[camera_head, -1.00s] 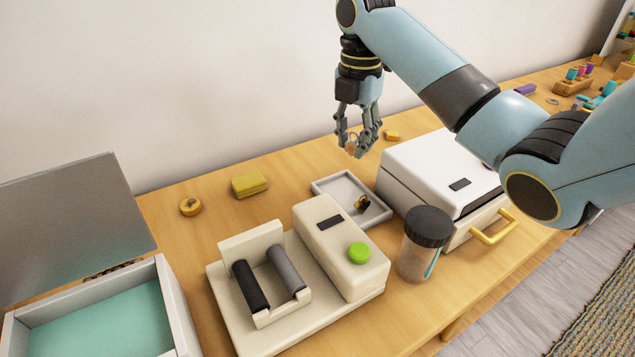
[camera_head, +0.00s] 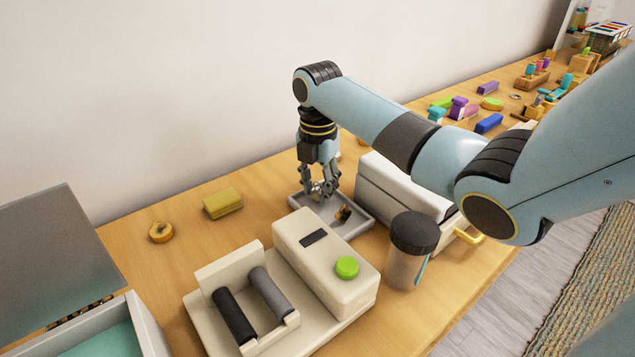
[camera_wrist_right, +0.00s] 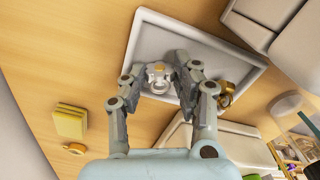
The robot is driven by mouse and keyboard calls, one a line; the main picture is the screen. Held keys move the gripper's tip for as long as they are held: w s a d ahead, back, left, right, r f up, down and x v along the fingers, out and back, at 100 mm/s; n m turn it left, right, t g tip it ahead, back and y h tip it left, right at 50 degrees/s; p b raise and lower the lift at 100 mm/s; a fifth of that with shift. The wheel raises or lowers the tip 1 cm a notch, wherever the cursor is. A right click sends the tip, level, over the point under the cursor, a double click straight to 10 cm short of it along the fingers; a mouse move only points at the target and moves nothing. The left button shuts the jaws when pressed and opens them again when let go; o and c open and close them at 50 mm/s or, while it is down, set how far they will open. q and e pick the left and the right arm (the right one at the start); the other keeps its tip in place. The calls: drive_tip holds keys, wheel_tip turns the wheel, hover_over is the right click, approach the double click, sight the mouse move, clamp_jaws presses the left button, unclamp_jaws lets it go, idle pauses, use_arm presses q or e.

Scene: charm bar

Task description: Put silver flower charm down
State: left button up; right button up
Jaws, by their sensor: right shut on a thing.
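My right gripper (camera_head: 322,196) is low over the grey tray (camera_head: 366,226). In the right wrist view the gripper (camera_wrist_right: 160,82) is shut on the silver flower charm (camera_wrist_right: 158,76), a small silvery piece with a yellowish spot and a ring. The charm is inside the outline of the tray (camera_wrist_right: 137,42); whether it touches the tray floor I cannot tell. A dark and gold charm (camera_head: 343,214) lies in the tray beside the gripper, and it also shows in the right wrist view (camera_wrist_right: 227,95). My left gripper is not in view.
A beige machine with a green button (camera_head: 346,267) stands in front of the tray. A dark-lidded jar (camera_head: 405,270) and a white box (camera_head: 400,188) are to its right. A yellow block (camera_head: 223,203) and a round yellow piece (camera_head: 161,232) lie to the left. An open case (camera_head: 75,326) is front left.

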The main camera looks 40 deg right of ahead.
sight(318, 187)
drive_tip(key=o, duration=0.9)
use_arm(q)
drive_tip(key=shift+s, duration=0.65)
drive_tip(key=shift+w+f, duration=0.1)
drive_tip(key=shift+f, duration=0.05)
use_arm(e)
wheel_tip(318, 187, up, 12)
drive_tip(key=shift+r, duration=0.15)
